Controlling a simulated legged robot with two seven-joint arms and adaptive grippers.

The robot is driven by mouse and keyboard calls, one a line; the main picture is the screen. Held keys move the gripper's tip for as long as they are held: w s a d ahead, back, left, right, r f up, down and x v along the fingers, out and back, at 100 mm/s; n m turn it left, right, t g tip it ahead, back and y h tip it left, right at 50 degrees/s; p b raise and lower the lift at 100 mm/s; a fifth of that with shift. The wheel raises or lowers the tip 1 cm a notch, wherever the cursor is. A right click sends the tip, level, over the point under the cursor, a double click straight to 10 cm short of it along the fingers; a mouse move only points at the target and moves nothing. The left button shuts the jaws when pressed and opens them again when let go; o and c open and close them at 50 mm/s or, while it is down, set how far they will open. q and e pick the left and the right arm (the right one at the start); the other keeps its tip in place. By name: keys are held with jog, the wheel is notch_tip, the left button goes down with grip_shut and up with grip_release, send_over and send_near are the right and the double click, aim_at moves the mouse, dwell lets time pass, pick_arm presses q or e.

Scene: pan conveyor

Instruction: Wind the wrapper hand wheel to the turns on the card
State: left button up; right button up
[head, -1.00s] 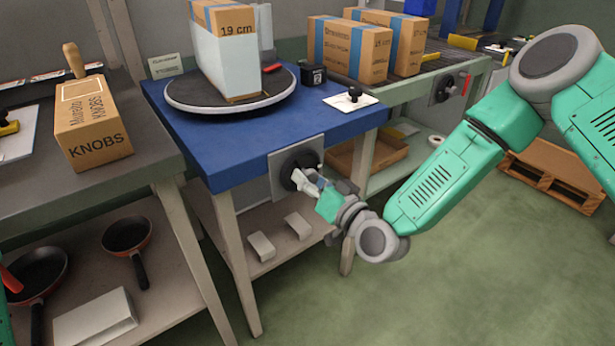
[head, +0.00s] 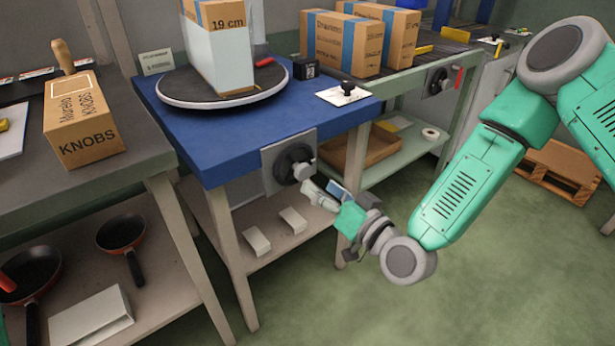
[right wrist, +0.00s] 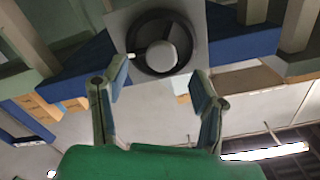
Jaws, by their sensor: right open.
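The black hand wheel (head: 288,160) with a pale knob (head: 302,171) is on a grey plate at the front of the blue table. In the right wrist view the wheel (right wrist: 146,62) lies just beyond my fingers. My right gripper (head: 319,194) is open and empty, a little right of and below the knob, apart from it. Its two spread fingers show in the right wrist view (right wrist: 160,82). A carton (head: 228,62) with white film around its lower part stands on the round turntable (head: 182,92). The small card (head: 155,62) stands behind it; its text is too small to read.
The blue table (head: 215,150) has a corner and legs near the wheel. A KNOBS box (head: 85,120) stands on the left bench. Taped cartons (head: 345,45) sit on the conveyor at the right. Open floor (head: 340,310) lies below my right arm.

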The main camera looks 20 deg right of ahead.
jog(key=v, duration=0.5)
jog(key=shift+s+d, duration=0.15)
jog(key=shift+s, duration=0.05)
jog(key=shift+f, duration=0.1)
jog(key=s+a+f+n+g+h, duration=0.1)
jog(key=s+f+g, duration=0.45)
jog(key=f, duration=0.35)
jog(key=s+f+n+g+h, duration=0.1)
jog(key=s+f+g, duration=0.4)
jog(key=s+f, duration=0.25)
jog(key=s+d+f+g+h, duration=0.2)
jog(key=s+d+f+g, duration=0.15)
jog(key=s, duration=0.25)
jog(key=s+d+f+g+h, duration=0.2)
jog(key=s+d, duration=0.2)
jog(key=s, duration=0.2)
notch_tip(320, 180, up, 12)
jog(key=p, duration=1.3)
jog(key=shift+s+d+r, duration=0.2)
jog(key=shift+s+d, duration=0.1)
jog(key=shift+d, duration=0.05)
